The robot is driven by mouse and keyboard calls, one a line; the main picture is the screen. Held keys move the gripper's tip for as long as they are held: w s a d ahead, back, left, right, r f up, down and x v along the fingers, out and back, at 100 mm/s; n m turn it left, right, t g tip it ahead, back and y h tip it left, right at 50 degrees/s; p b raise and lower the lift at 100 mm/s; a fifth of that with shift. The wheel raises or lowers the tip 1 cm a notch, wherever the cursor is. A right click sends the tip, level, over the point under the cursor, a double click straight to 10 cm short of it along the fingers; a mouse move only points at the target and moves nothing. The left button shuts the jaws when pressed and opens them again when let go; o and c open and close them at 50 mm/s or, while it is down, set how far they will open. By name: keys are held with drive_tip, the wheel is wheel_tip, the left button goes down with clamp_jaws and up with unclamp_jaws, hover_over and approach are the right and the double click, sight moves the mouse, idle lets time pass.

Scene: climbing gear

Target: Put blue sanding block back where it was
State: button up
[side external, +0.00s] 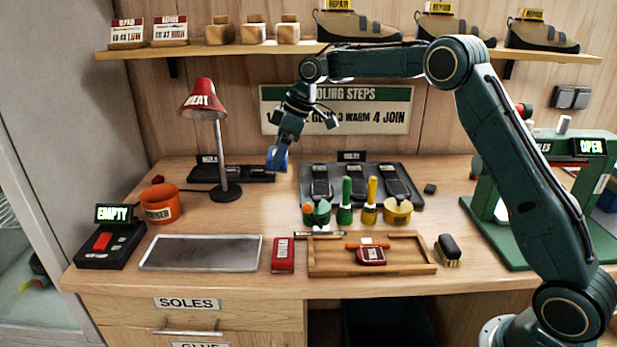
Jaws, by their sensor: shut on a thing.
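The blue sanding block (279,159) is at the end of my arm, in my gripper (277,150). My gripper points down and is shut on the block. It holds the block near the back of the bench, between the red lamp and the grey tray. The arm hides part of the block, and I cannot tell how far it is above the bench top. A wooden tray (420,268) at the front holds a red block-like item (371,256) and an orange-handled tool (366,245).
The red lamp (203,105) stands left of my gripper. A grey tray (415,200) with several dark soles lies to its right. Glue pots (397,211) and brushes stand before that tray. A flat metal tray (200,252) lies front left.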

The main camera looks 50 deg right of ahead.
wheel_tip(320, 180, down, 16)
drive_tip(key=shift+f, duration=0.15)
idle(0.7)
drive_tip(key=shift+f, duration=0.1)
drive_tip(key=o, duration=1)
drive_tip(key=shift+c, duration=0.2)
drive_tip(key=v, duration=1.2)
